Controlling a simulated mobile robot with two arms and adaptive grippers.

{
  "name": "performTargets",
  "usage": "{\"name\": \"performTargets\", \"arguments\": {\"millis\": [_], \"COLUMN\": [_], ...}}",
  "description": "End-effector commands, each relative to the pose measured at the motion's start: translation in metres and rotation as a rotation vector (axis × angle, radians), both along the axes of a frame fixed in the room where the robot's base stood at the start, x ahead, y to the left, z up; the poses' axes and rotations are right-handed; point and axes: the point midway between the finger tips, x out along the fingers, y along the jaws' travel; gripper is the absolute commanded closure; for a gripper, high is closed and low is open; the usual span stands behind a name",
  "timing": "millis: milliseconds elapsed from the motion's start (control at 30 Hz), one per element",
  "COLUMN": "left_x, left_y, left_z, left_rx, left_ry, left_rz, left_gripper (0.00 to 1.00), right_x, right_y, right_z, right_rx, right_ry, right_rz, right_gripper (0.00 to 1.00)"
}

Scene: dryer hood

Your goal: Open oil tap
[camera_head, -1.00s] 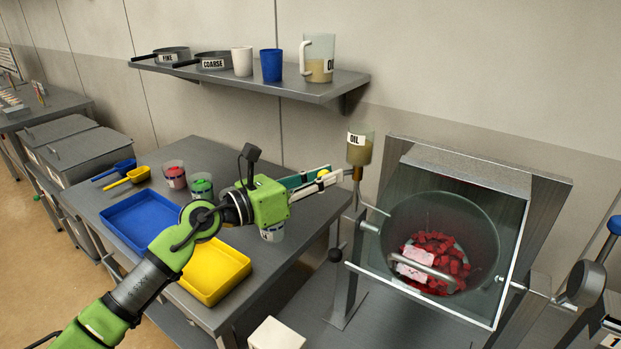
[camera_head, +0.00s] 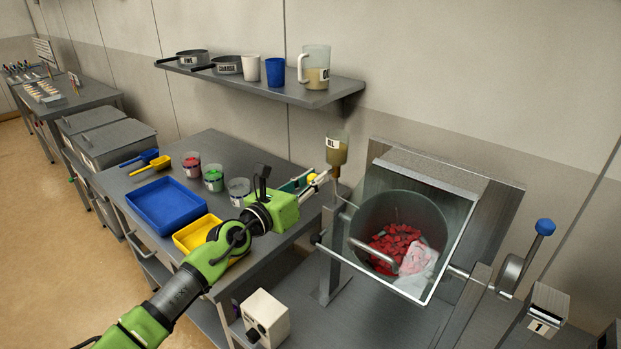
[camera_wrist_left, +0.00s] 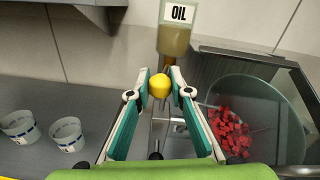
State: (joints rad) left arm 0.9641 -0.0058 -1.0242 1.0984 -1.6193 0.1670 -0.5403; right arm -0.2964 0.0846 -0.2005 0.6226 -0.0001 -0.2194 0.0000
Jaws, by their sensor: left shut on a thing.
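The oil container (camera_head: 337,150), a clear vessel of yellowish liquid labelled OIL, stands beside the drum hood, and it also shows at the top of the left wrist view (camera_wrist_left: 176,30). Below it is the tap's yellow ball knob (camera_wrist_left: 159,86). My left gripper (camera_wrist_left: 160,84) is shut on this knob, with a fingertip on each side of it. In the head view my left gripper (camera_head: 318,178) reaches in from the left just below the oil container. The tap's stem is mostly hidden behind the knob. My right gripper is not in view.
A drum (camera_head: 403,225) holding red pieces sits behind a transparent hood to the right. A table with a blue tray (camera_head: 166,204), a yellow tray (camera_head: 196,232) and several cups lies left of my arm. A shelf (camera_head: 270,91) with pans and a jug (camera_head: 315,66) hangs above.

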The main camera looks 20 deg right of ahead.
Motion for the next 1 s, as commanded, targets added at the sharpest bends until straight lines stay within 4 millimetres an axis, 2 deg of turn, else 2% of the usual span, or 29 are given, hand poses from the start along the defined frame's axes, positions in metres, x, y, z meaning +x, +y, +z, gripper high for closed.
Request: {"name": "performTargets", "arguments": {"millis": [200,233,300,767,1000], "left_x": [-0.001,-0.001,-0.001,-0.002,-0.014], "left_y": [-0.001,-0.001,-0.001,0.005,0.023], "left_z": [0.001,0.001,0.001,0.0,0.0], "left_rx": [-0.003,-0.003,-0.003,0.0,0.002], "left_ry": [0.0,0.0,0.0,0.0,-0.003], "left_rz": [-0.003,-0.003,-0.003,0.0,0.0], "left_gripper": [1.0,0.76,0.63,0.63,0.63], "right_x": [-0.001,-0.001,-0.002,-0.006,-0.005], "right_y": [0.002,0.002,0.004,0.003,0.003], "right_z": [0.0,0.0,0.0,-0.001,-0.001], "right_rx": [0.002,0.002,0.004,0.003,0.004], "right_ry": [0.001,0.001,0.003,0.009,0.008], "right_rz": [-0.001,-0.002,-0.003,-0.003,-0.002], "right_gripper": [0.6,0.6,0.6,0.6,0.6]}}
